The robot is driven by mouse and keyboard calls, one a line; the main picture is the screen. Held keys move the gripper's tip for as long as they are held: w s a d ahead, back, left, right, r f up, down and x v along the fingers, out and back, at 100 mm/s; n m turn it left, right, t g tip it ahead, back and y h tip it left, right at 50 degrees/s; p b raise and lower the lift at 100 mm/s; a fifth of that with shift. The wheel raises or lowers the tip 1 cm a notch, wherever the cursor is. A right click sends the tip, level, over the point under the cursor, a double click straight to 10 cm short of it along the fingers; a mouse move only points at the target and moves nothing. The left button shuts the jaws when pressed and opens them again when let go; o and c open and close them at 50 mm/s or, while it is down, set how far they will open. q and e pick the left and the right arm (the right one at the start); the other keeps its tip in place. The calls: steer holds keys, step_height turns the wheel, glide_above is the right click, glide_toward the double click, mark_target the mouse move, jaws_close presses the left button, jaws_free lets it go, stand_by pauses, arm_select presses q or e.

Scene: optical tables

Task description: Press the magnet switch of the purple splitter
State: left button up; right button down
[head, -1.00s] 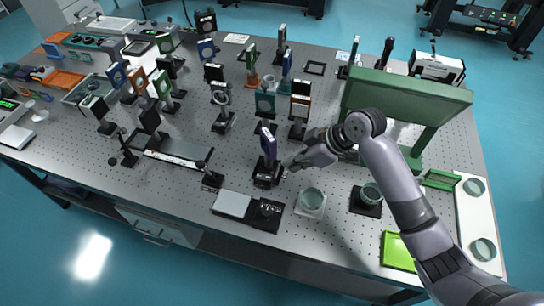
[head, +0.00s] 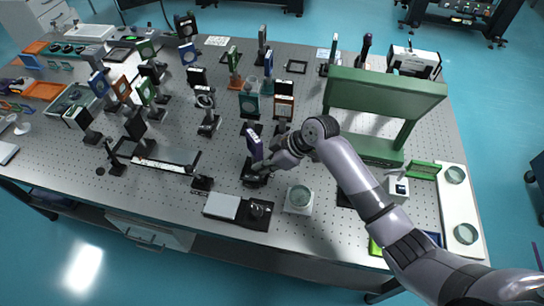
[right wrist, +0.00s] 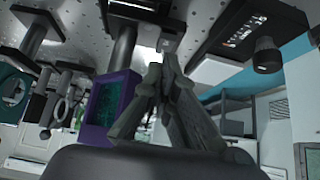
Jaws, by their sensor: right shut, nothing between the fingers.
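The purple splitter (head: 254,145) stands upright on a post with a black magnetic base (head: 255,174), near the front middle of the table. My right gripper (head: 269,168) is shut and empty, with its fingertips low at the right side of that base. In the right wrist view, which is upside down, the purple frame (right wrist: 101,104) with its green plate is left of the shut fingers (right wrist: 166,62). The fingertips are close to the lower post and base there; I cannot tell whether they touch. The switch is not clear. My left gripper is not in view.
A large green frame (head: 385,90) rises at the right.

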mark_target(257, 176)
steer(key=shift+x, duration=1.4)
steer(key=shift+f, duration=0.15)
steer(key=shift+s+d+f+y+b, duration=0.1)
steer(key=shift+f+y+b, duration=0.1)
steer(key=shift+f+b, duration=0.25)
steer(key=shift+d+f+y+b, duration=0.15)
steer(key=shift+f+y+b, duration=0.1)
steer(key=shift+b, duration=0.25)
steer(key=shift+r, duration=0.35)
steer(key=shift+d, duration=0.1)
steer(key=shift+s+d+f, duration=0.2)
steer(key=shift+d+f, duration=0.1)
steer(key=shift+d, duration=0.35)
